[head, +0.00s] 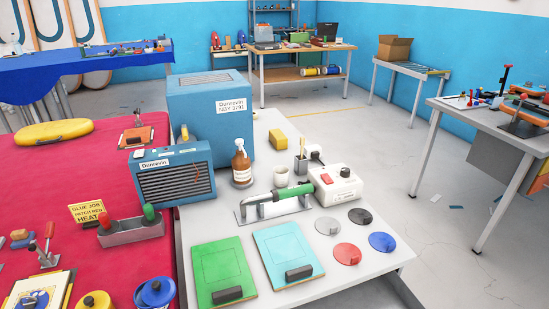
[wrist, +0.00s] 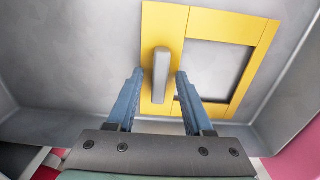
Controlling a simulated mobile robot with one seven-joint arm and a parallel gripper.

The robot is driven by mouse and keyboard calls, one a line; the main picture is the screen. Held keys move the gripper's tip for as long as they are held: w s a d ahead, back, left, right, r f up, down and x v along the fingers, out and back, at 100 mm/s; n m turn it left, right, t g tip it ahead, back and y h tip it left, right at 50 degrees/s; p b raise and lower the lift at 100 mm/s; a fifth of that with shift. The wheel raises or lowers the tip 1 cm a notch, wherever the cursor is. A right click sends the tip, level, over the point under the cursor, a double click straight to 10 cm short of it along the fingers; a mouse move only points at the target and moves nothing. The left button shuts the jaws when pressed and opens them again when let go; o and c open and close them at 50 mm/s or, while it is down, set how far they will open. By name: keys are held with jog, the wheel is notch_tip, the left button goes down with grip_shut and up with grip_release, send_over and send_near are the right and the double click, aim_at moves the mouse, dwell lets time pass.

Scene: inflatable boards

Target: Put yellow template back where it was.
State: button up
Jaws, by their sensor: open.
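The yellow template (wrist: 208,22) shows in the wrist view, a flat frame with a square opening on its right and a grey upright handle (wrist: 160,62) on its left. It lies in a grey shallow tray (wrist: 75,60). My gripper (wrist: 157,75) is open, with one blue finger on each side of the handle's near end. I see gaps between the fingers and the handle. I cannot make out the yellow template or my gripper in the head view.
In the head view, a green template (head: 217,262) and a cyan template (head: 286,243) lie on the pale table (head: 365,280). A clamp tool (head: 275,203), several discs and a white box (head: 335,186) stand behind and beside them. The red table (head: 100,240) is at left.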

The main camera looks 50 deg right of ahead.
notch_tip(320, 180, up, 12)
jog(key=p, duration=0.2)
jog(key=w+r+m+t+h, duration=0.3)
jog(key=w+r+t, duration=0.4)
jog(key=w+r, duration=0.9)
jog(key=w+a+r+m+t+h, duration=0.1)
jog(key=w+a+r+t, duration=0.15)
jog(key=r, duration=0.55)
jog(key=w+a+r+m+t, duration=0.2)
jog(key=w+r+t, duration=0.2)
jog(key=r, duration=0.4)
jog(key=s+a+r+m+t, duration=0.1)
jog(key=a+r+t, duration=0.2)
jog(key=r, duration=0.4)
jog(key=s+a+r+m+t+y, duration=0.15)
jog(key=a+r, duration=0.25)
jog(key=r, duration=0.4)
jog(key=a+r+m+t, duration=0.1)
jog(key=a+r+t, duration=0.25)
jog(key=r, duration=0.35)
jog(key=s+a+r+m+t+y, duration=0.2)
jog(key=s+a+r+t, duration=0.4)
jog(key=s+r, duration=0.4)
notch_tip(320, 180, up, 2)
jog(key=shift+r, duration=0.2)
jog(key=shift+y, duration=0.25)
